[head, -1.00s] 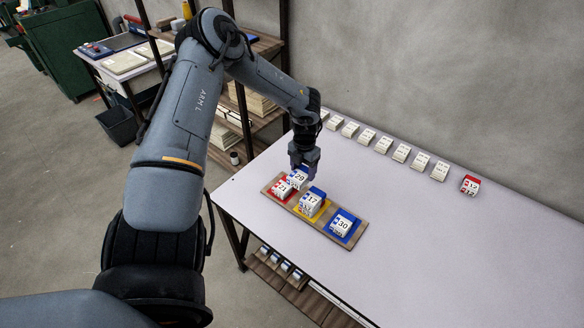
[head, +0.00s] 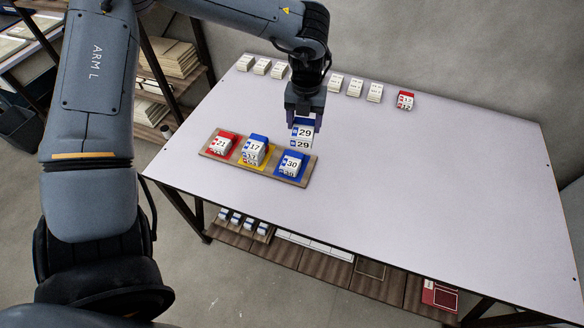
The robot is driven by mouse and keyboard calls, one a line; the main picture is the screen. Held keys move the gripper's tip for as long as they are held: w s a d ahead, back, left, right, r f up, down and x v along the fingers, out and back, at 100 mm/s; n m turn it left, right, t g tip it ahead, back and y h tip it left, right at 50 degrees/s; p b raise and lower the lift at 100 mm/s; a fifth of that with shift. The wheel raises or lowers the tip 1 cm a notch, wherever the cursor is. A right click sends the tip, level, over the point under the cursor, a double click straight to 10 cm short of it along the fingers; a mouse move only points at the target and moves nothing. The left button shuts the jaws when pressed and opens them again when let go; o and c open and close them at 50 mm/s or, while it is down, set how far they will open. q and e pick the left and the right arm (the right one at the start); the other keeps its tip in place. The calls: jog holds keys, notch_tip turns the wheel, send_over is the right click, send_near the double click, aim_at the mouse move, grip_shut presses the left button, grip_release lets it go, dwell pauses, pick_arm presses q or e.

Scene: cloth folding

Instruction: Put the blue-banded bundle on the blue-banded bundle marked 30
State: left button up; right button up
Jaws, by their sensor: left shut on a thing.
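My left gripper (head: 304,112) is shut on the blue-banded bundle marked 29 (head: 302,133). It holds this bundle above the table, behind the right end of the wooden board (head: 307,172) in the head view. The blue-banded bundle marked 30 (head: 291,164) lies on the board's right, blue section. The held bundle is apart from it, up and slightly to the right in the picture. The board's middle, yellow section bears a blue-topped bundle marked 17 (head: 255,148). Its left section bears a red-banded bundle marked 21 (head: 221,146). My right gripper is not in view.
Several white bundles (head: 354,88) stand in a row along the table's back edge. A red-banded bundle marked 12 (head: 405,100) ends the row at right. The table (head: 440,180) is clear to the right of the board. Shelves with stacks stand at the left.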

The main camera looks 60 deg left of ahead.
pick_arm(q)
jog(key=w+d+f+m+b, duration=0.2)
jog(key=w+d+f+b, duration=0.1)
jog(key=d, duration=0.3)
jog(key=b, duration=0.4)
send_over(293, 157)
notch_tip(293, 157, down, 8)
jog(key=shift+d+f, duration=0.1)
jog(key=shift+f+b, duration=0.75)
jog(key=shift+f, duration=1.2)
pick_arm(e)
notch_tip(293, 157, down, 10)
pick_arm(q)
jog(key=shift+f, duration=0.1)
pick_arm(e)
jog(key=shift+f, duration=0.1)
pick_arm(q)
jog(key=shift+f, duration=0.1)
jog(key=o, duration=1.1)
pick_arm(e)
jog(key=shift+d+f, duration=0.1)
